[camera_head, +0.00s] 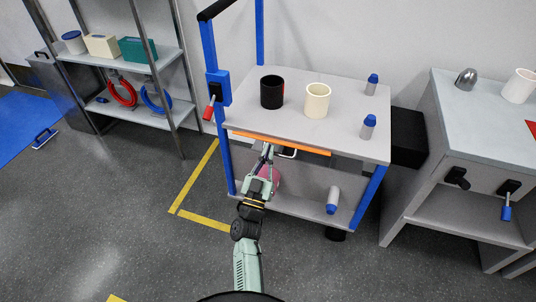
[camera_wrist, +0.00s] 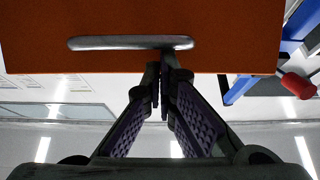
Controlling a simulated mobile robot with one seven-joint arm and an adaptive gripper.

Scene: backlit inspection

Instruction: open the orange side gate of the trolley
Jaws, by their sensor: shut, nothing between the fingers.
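The trolley (camera_head: 350,110) has a grey top and blue posts. Its orange side gate (camera_head: 290,145) shows as a thin strip just below the near edge of the top. In the wrist view the gate is a wide orange panel (camera_wrist: 230,22) with a silver bar handle (camera_wrist: 110,43). My gripper (camera_head: 268,150) is at the gate, pointing toward the trolley. Its fingertips (camera_wrist: 160,70) are together and empty, close to the right part of the handle; whether they touch it I cannot tell. Most of the gate's face is hidden from the head view.
A black cup (camera_head: 271,92) and a cream cup (camera_head: 317,100) stand on the trolley. A red lever (camera_head: 209,109) hangs from its left post. A pink object (camera_head: 269,174) sits behind my gripper. A grey bench (camera_head: 440,130) is right; shelves (camera_head: 150,62) stand left. Floor is clear at left front.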

